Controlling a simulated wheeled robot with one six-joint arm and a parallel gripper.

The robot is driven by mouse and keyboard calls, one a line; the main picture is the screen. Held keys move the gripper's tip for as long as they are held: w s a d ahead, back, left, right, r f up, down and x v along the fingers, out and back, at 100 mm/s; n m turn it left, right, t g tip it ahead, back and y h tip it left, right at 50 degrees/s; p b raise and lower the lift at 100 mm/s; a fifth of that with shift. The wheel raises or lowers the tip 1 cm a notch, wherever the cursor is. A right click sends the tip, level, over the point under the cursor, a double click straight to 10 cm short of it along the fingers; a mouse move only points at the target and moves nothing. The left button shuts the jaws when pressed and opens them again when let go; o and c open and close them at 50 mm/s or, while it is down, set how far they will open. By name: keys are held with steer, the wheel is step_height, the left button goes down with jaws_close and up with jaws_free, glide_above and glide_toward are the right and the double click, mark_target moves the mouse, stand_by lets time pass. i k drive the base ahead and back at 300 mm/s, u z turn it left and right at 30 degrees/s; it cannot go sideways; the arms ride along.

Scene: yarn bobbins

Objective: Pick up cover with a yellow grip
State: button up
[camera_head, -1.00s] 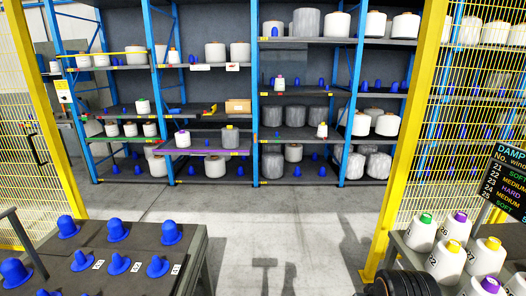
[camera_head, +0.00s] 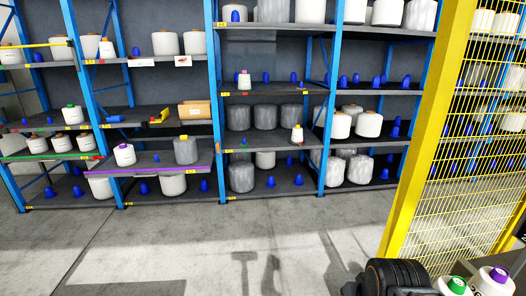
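A grey cylinder with a small yellow grip on top (camera_head: 185,150), which looks like the cover, stands on the shelf with the purple front strip, left of the picture's middle. A small white cone with an orange-yellow top (camera_head: 297,135) stands on a shelf further right. My gripper is not in view; only a dark ribbed part of my own body shows at the bottom right.
Blue-framed shelves (camera_head: 221,110) hold white bobbins, grey wrapped cylinders and blue cones. A cardboard box (camera_head: 195,110) sits one shelf above the grey cylinder. A yellow post (camera_head: 428,130) with mesh fence stands at the right. Coloured-tipped bobbins (camera_head: 494,283) stand bottom right. The concrete floor ahead is clear.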

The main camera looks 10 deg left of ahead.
mark_target(185, 146)
steer(key=u, duration=0.05)
steer(key=i, duration=2.3)
steer(key=u, duration=0.6)
steer(key=i, duration=2.3)
steer(key=u, duration=1.45)
steer(key=i, duration=1.3)
steer(key=u, duration=0.5)
